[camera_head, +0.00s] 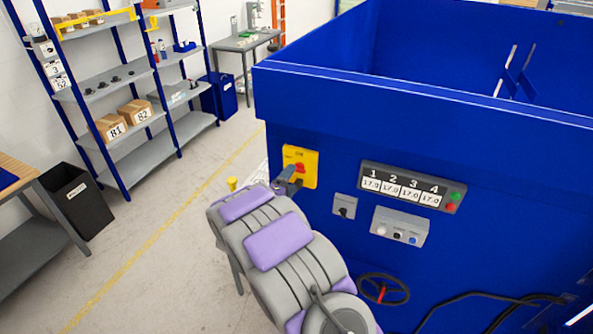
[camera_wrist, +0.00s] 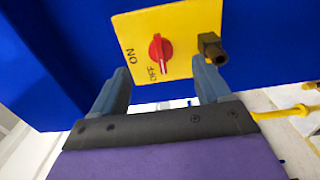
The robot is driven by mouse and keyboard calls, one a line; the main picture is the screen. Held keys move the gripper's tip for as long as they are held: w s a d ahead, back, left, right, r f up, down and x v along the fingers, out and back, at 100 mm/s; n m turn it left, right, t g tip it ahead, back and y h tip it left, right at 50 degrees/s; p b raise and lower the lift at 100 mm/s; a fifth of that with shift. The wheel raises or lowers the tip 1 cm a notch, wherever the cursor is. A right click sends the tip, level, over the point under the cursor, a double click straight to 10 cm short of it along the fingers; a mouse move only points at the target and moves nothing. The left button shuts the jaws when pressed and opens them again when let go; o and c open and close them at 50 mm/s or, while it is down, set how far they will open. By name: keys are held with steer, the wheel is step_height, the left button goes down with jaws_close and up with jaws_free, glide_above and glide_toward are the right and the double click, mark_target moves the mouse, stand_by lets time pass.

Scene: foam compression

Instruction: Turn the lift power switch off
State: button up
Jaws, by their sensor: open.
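The lift power switch is a red rotary knob (camera_wrist: 160,48) on a yellow plate (camera_wrist: 190,25) marked ON and OFF. In the wrist view the knob's white mark points down, close beside the word OFF. In the head view the yellow plate (camera_head: 311,158) is on the blue machine's front, with the red knob (camera_head: 299,168) partly hidden by my gripper (camera_head: 289,180). In the wrist view my gripper (camera_wrist: 160,76) is open and empty. Its two fingers stand below and to either side of the knob, apart from it.
A brass-coloured fitting (camera_wrist: 212,47) sticks out at the plate's right side, close to my right finger. The blue machine (camera_head: 420,115) carries a display panel (camera_head: 412,187), a button box (camera_head: 399,227) and a handwheel (camera_head: 383,289).

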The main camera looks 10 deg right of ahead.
steer(key=shift+v, duration=1.95)
steer(key=shift+f, duration=0.1)
steer(key=s+a+f+m+g+y+b, duration=0.25)
steer(key=a+f+y+b, duration=0.3)
steer(key=y+b, duration=0.3)
steer(key=s+a+f+m+g+y+b, duration=0.2)
steer(key=s+f+g+y+b, duration=0.15)
steer(key=s+b, duration=0.55)
steer(key=s+d+f+m+g+b, duration=0.2)
steer(key=s+d+f+g+b, duration=0.1)
steer(key=s, duration=0.9)
steer(key=s+d+f+m+g+h+b, duration=0.1)
steer(key=s+d+f+m+g+b, duration=0.1)
steer(key=s, duration=1.1)
steer(key=s+d+f+m+g+b, duration=0.2)
steer(key=s+d+f+g+b, duration=0.2)
steer(key=s, duration=0.9)
steer(key=shift+s+f+g+b, duration=0.15)
steer(key=shift+f+g+b, duration=0.3)
steer(key=shift+g+b, duration=0.15)
steer(key=shift+s+d, duration=0.2)
